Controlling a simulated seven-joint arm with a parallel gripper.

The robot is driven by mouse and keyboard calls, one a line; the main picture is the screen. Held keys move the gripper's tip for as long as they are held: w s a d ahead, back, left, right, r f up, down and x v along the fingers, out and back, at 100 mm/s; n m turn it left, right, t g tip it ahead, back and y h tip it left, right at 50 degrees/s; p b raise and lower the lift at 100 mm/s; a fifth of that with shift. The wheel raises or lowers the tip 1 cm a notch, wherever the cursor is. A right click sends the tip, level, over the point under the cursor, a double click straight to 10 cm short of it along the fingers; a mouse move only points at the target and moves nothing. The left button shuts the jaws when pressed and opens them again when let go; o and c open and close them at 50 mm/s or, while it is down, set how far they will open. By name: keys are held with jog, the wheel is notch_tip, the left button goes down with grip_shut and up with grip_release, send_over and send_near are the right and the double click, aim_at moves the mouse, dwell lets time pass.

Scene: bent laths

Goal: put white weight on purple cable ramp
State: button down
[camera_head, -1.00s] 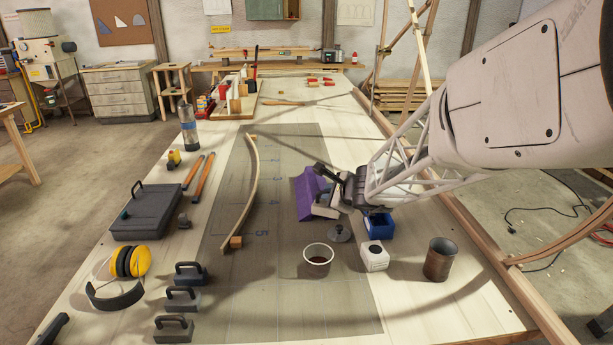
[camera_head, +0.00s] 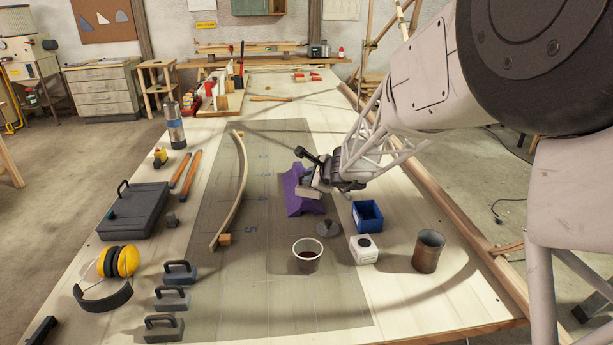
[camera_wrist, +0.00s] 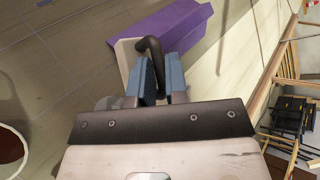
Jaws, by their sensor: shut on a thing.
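The purple cable ramp (camera_head: 294,200) lies on the grey mat near the middle of the table. It also fills the top of the wrist view (camera_wrist: 175,25). My gripper (camera_head: 317,178) is shut on the dark handle of the white weight (camera_head: 309,193). In the wrist view, the blue finger pads (camera_wrist: 164,82) clasp the dark handle, and the pale body of the weight (camera_wrist: 126,58) shows beside it. The weight overlaps the ramp in both views and looks tilted in the head view. I cannot tell whether they touch. My gripper hides part of both.
A bent lath (camera_head: 238,190) lies left of the ramp. Several dark handled weights (camera_head: 172,298) sit at front left.

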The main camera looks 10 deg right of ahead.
jog(key=w, duration=0.7)
jog(key=shift+w+a+f, duration=0.25)
jog(key=shift+w+a, duration=0.05)
jog(key=shift+w, duration=0.05)
jog(key=shift+f, duration=1.75)
jog(key=shift+f, duration=0.1)
jog(key=c, duration=1.1)
grip_release()
jog(key=shift+f, duration=0.1)
jog(key=shift+v, duration=6.1)
